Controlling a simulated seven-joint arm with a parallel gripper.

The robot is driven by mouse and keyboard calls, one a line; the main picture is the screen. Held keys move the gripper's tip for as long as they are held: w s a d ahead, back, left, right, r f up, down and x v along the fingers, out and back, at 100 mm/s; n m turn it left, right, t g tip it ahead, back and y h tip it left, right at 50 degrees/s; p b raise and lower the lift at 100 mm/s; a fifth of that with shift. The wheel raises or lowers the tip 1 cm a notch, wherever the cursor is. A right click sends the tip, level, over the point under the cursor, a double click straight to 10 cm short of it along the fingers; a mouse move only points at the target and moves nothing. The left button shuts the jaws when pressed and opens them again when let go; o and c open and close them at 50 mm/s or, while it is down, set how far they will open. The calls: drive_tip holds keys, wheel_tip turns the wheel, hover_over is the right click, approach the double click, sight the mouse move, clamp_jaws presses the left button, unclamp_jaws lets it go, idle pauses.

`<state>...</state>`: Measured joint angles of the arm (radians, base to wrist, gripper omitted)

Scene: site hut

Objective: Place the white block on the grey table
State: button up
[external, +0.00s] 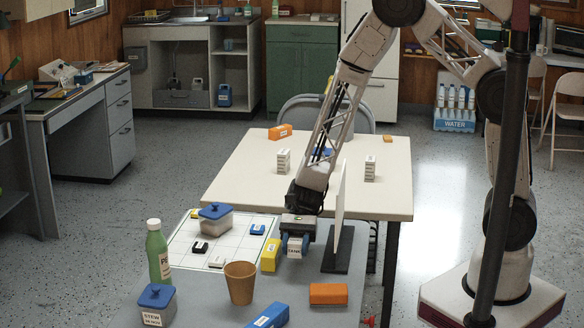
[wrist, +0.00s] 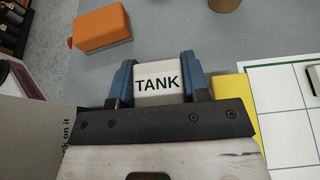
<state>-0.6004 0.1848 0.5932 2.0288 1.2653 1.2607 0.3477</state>
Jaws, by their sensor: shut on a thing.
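The white block (external: 294,251) is held between the blue fingers of my gripper (external: 295,243). In the wrist view the block (wrist: 157,86) shows the word TANK on its face, with a finger of my gripper (wrist: 157,72) close against each side. The block is at the far right part of the grey table (external: 199,306), between a yellow block (external: 271,255) and an upright panel on a dark base (external: 341,250). The grey table (wrist: 190,30) also shows in the wrist view. I cannot tell whether the block touches the tabletop.
An orange block (external: 328,294), brown cup (external: 240,284), blue block (external: 268,317), stew container (external: 157,304) and green bottle (external: 158,252) stand on the grey table. A white gridded board (external: 180,248) lies left. A cream table (external: 235,180) stands behind. Bare grey lies between cup and orange block.

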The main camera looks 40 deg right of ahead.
sight(295, 273)
drive_tip(key=shift+f, duration=0.5)
drive_tip(key=shift+f, duration=1.9)
drive_tip(key=shift+f, duration=0.15)
drive_tip(key=o, duration=1)
drive_tip(key=shift+c, duration=0.2)
drive_tip(key=shift+r, duration=0.2)
drive_tip(key=shift+v, duration=6)
